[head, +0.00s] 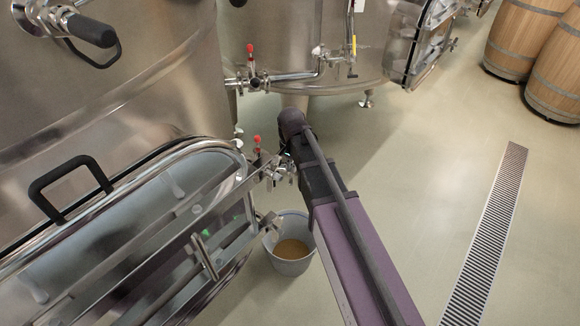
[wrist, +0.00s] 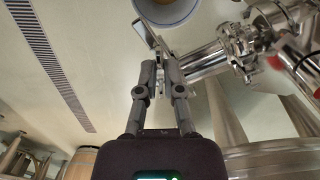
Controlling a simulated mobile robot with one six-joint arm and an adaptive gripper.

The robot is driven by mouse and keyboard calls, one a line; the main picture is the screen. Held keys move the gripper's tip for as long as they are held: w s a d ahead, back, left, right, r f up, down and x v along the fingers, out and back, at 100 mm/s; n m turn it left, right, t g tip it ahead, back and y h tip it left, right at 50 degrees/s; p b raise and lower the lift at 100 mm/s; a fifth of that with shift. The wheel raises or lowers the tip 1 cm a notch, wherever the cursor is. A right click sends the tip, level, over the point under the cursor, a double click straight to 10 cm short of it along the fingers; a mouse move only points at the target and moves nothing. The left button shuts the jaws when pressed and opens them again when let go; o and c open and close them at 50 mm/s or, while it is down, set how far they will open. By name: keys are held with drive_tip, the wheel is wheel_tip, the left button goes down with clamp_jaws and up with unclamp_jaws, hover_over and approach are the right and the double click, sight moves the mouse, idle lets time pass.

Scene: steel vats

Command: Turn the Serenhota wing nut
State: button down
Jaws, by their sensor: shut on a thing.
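In the wrist view, my gripper (wrist: 160,62) has its two grey fingers closed around a small metal piece, the wing nut (wrist: 150,38), whose flat ends stick out past the fingertips. It sits at the end of a steel pipe fitting (wrist: 205,57) coming in from the right. In the head view, my arm reaches down to the valve fitting (head: 277,172) beside the open vat hatch. There the fingers and the wing nut are mostly hidden or too small to tell apart.
A bucket (head: 290,266) with brownish liquid stands on the floor below the fitting. The open hatch door (head: 150,235) is close on the left. A second red-handled valve (head: 252,75) lies behind. Floor is free around the drain grate (head: 487,235); barrels (head: 520,35) stand far right.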

drive_tip(key=m, duration=0.4)
drive_tip(key=shift+w+m, duration=0.15)
drive_tip(key=shift+m, duration=0.15)
drive_tip(key=m, duration=0.4)
drive_tip(key=shift+a, duration=0.1)
drive_tip(key=shift+m, duration=0.3)
drive_tip(key=c, duration=1.1)
unclamp_jaws()
drive_tip(key=shift+o, duration=0.2)
